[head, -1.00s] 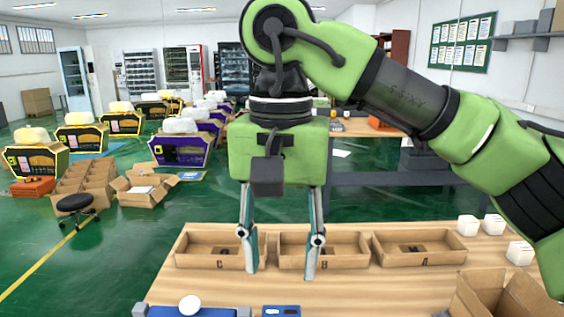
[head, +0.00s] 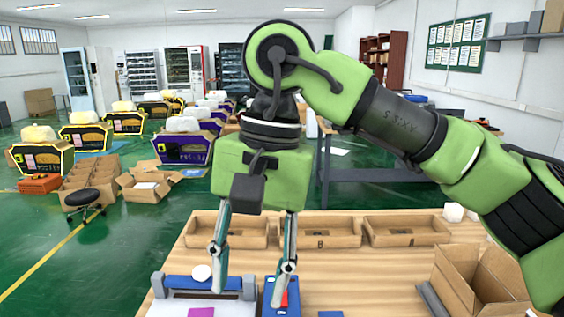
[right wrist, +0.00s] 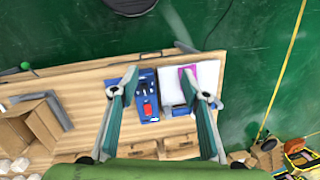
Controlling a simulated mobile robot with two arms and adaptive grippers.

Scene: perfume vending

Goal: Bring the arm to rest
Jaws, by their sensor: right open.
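My right gripper (head: 247,288) is open and empty, pointing down above the front left part of the wooden table (head: 360,274) in the head view. It hangs in front of a white-and-blue device (head: 178,295) and a blue tray (head: 268,302) with a red item on it. In the right wrist view my right gripper (right wrist: 167,85) shows its two fingers well apart, with the blue tray (right wrist: 146,112) and a white plate with a magenta sheet (right wrist: 187,76) beyond them. Nothing is between the fingertips. My left gripper is in neither view.
Cardboard trays (head: 316,231) line the table's far edge. An open cardboard box (head: 478,280) stands at the front right, with a white box (head: 453,212) behind it. Green floor (head: 110,245) is free to the left, with a black stool (head: 83,199) further back.

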